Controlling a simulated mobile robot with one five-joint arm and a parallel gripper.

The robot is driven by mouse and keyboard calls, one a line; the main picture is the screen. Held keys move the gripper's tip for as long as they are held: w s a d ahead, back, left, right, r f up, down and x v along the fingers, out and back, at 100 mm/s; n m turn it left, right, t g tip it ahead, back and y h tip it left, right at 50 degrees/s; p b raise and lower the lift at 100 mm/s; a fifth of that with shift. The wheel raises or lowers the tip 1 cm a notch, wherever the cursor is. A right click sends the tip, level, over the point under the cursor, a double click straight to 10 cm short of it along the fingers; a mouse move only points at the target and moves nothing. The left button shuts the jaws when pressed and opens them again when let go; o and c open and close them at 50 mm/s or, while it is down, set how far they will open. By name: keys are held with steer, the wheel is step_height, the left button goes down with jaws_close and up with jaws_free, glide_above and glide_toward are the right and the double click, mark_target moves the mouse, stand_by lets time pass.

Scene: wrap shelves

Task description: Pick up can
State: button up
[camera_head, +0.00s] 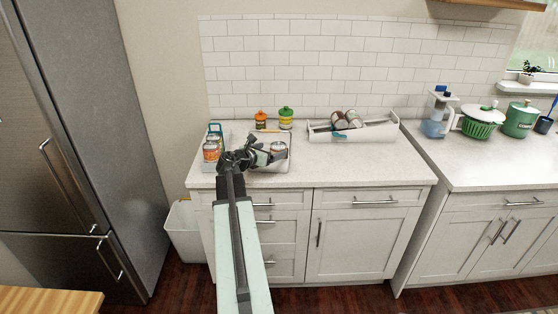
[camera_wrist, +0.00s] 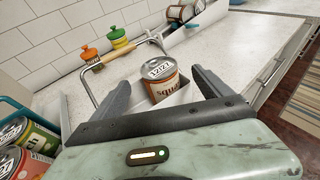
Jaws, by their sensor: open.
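A can (camera_wrist: 162,81) with a silver lid and an orange-and-white label stands upright in a white tray, between the spread fingers of my gripper (camera_wrist: 165,90) in the wrist view. The fingers are open and lie on either side of it; I cannot tell whether either touches it. In the head view the can (camera_head: 278,149) is just right of my gripper (camera_head: 254,157), which is over the tray (camera_head: 262,168) on the counter. More cans (camera_head: 211,150) stand at the tray's left, and they also show at the wrist view's lower left (camera_wrist: 30,138).
Orange and green-lidded jars (camera_head: 261,121) (camera_head: 286,118) stand behind the tray. A white rack (camera_head: 367,133) holding cans lying on their sides is to the right. The counter front (camera_head: 350,172) is clear. A fridge (camera_head: 60,140) stands at the left.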

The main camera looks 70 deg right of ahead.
mark_target(279, 148)
steer(key=b+x, duration=0.2)
steer(key=x, duration=0.5)
steer(key=shift+f, duration=0.2)
steer(key=c, duration=1.8)
steer(key=shift+r, duration=0.1)
